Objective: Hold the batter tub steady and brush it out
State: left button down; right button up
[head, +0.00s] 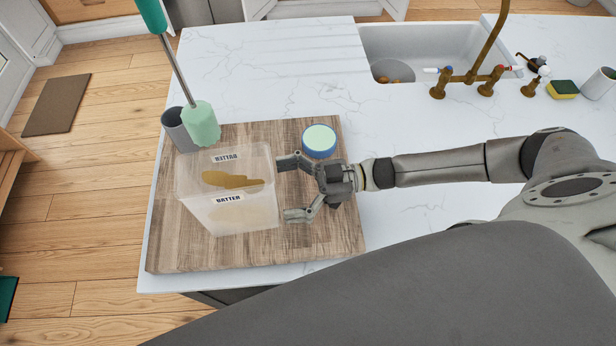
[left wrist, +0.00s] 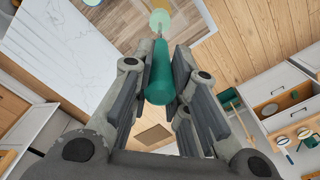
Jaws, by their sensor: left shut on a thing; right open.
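The clear batter tub (head: 228,208), labelled BATTER, stands upright on a wooden board, with a brown batter smear (head: 232,180) visible in it. The brush has a pale green head (head: 201,122), a thin metal shaft and a dark green handle (left wrist: 161,80). My left gripper (left wrist: 157,62) is shut on that handle in the left wrist view; it is outside the head view. The brush head is up by the tub's far left corner, overlapping a grey cup in the picture. My right gripper (head: 287,189) is open and empty, its fingers pointing at the tub's right side.
The grey cup (head: 176,130) stands at the board's far left corner. A round blue-rimmed, pale-topped item (head: 319,141) sits just behind my right gripper. The wooden board (head: 190,248) lies near the counter's left edge. A sink (head: 430,48) with brass taps is behind; a sponge (head: 562,89) lies right.

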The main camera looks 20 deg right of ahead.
jog(key=shift+x, duration=1.3)
jog(key=c, duration=1.1)
